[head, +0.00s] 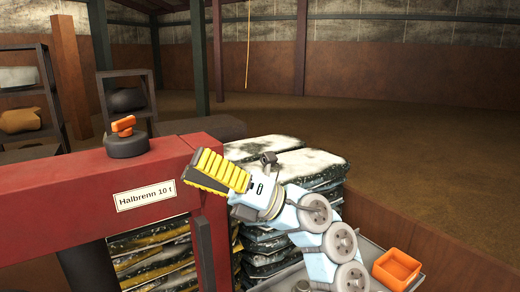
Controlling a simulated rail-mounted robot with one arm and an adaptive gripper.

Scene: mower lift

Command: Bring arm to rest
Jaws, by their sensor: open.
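My gripper (194,168), with yellow ridged fingers, is open at the end of my pale blue and white arm. It points left and hovers in front of the right part of the red press frame (60,195). No object shows between its fingers, though the gap is seen only edge-on. A dark round block with an orange handle (124,126) sits on top of the red beam, left of my gripper and apart from it.
Stacked bags (266,240) stand behind and below my arm. An orange open box (397,268) sits on a grey tray at the lower right. Shelves (52,90) with loads stand at the back left. The brown floor (400,130) at the back right is clear.

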